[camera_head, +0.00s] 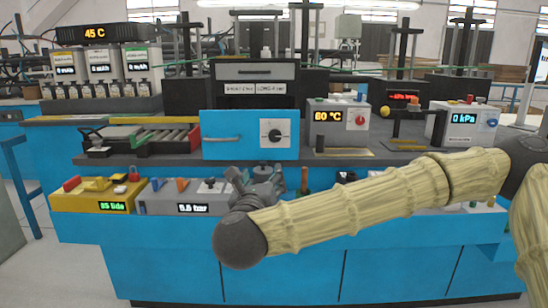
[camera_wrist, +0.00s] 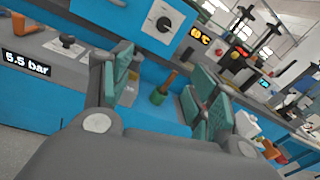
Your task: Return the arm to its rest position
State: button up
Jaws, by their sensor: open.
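My gripper (camera_head: 258,186) is in front of the blue bench, low and just left of the middle in the head view. My arm, in a beige sleeve, reaches to it from the right edge. In the wrist view my gripper (camera_wrist: 163,88) has its two green-padded fingers spread wide apart. A small brown and green upright object (camera_wrist: 161,92) shows in the gap between them, apart from both fingers. In the head view its brown part (camera_head: 304,178) stands just right of my gripper.
The bench (camera_head: 290,272) carries a yellow box (camera_head: 96,200), a grey 5.5 bar box (camera_head: 160,203), a 60 °C box (camera_head: 332,130) and a 0 kPa box (camera_head: 464,126). A blue cabinet with a dial (camera_head: 232,150) stands behind my gripper. Floor shows at the lower left.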

jog(key=s+a+f+n+g+y, duration=0.15)
jog(key=f+n, duration=0.35)
jog(key=f, duration=0.6)
jog(key=s+a+f+n+g+y, duration=0.1)
jog(key=a+f+n+g+y, duration=0.15)
jog(key=f+n, duration=0.6)
jog(key=s+d+f+n+g, duration=0.25)
jog(key=s+f, duration=0.25)
jog(key=f, duration=0.6)
jog(key=s+d+f+n+g+y, duration=0.15)
jog(key=s+f+n, duration=0.3)
jog(key=f, duration=0.55)
jog(key=s+d+f+n+g, duration=0.25)
jog(key=s+f, duration=0.35)
jog(key=f, duration=0.5)
jog(key=s+d+f+n+g+h, duration=0.2)
jog(key=s+d+f+n+g, duration=0.3)
jog(key=s+d, duration=0.6)
jog(key=s+d+f+n+g+h, duration=0.2)
jog(key=s+d+f+n, duration=0.45)
jog(key=s+d, duration=0.45)
notch_tip(320, 180, up, 27)
jog(key=d+p, duration=0.1)
jog(key=p, duration=2.6)
jog(key=shift+w, duration=0.3)
